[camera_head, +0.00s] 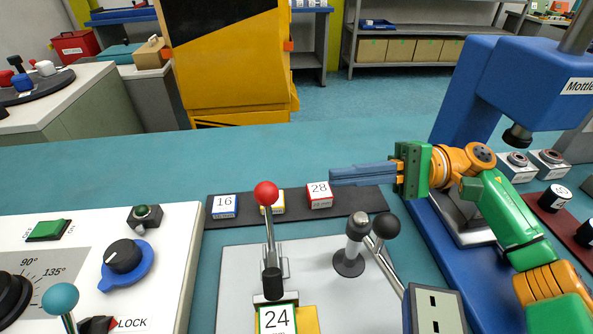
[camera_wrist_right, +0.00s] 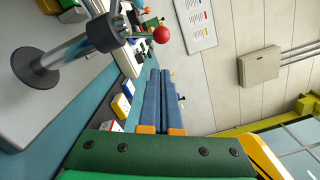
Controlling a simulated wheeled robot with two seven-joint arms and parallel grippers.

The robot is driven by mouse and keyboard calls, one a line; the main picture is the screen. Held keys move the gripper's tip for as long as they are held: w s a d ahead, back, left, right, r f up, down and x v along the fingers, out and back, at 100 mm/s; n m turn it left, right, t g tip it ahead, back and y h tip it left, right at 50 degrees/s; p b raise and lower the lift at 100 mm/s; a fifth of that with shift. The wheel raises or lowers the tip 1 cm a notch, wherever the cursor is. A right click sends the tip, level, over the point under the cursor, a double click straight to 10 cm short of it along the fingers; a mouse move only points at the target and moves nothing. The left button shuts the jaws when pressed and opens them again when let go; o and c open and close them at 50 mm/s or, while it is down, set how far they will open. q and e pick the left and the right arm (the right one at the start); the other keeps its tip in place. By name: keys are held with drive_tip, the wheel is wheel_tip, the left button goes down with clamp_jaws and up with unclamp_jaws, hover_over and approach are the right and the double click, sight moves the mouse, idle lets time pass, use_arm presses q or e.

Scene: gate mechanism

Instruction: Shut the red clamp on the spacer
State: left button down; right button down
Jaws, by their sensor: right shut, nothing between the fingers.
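The red clamp has a red ball (camera_head: 266,193) on an upright steel lever, with a black tip (camera_head: 271,282) at its front. The spacer, a yellow block with a white label reading 24 (camera_head: 278,319), lies below that tip at the lower edge of the head view. I cannot tell whether the tip touches it. My right gripper (camera_head: 333,176) is shut and empty, pointing left, to the right of and beyond the red ball. In the wrist view the blue fingers (camera_wrist_right: 160,78) are together, with a red ball (camera_wrist_right: 162,34) beyond them. My left gripper is not in view.
A black-balled lever (camera_head: 386,226) and a grey post (camera_head: 357,228) stand right of the red clamp. Blocks marked 16 (camera_head: 223,206) and 28 (camera_head: 319,195) sit on a dark strip behind. A blue press (camera_head: 470,90) stands right; a control panel (camera_head: 170,260) lies left.

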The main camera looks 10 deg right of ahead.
sight(269, 233)
drive_tip(key=a+p, duration=0.3)
drive_tip(key=a, duration=0.5)
drive_tip(key=shift+s+a+r, duration=0.2)
drive_tip(key=shift+s+a, duration=0.1)
drive_tip(key=shift+s, duration=0.1)
drive_tip(key=shift+s+r+b, duration=0.4)
drive_tip(key=shift+s+b, duration=0.1)
drive_tip(key=shift+b, duration=0.55)
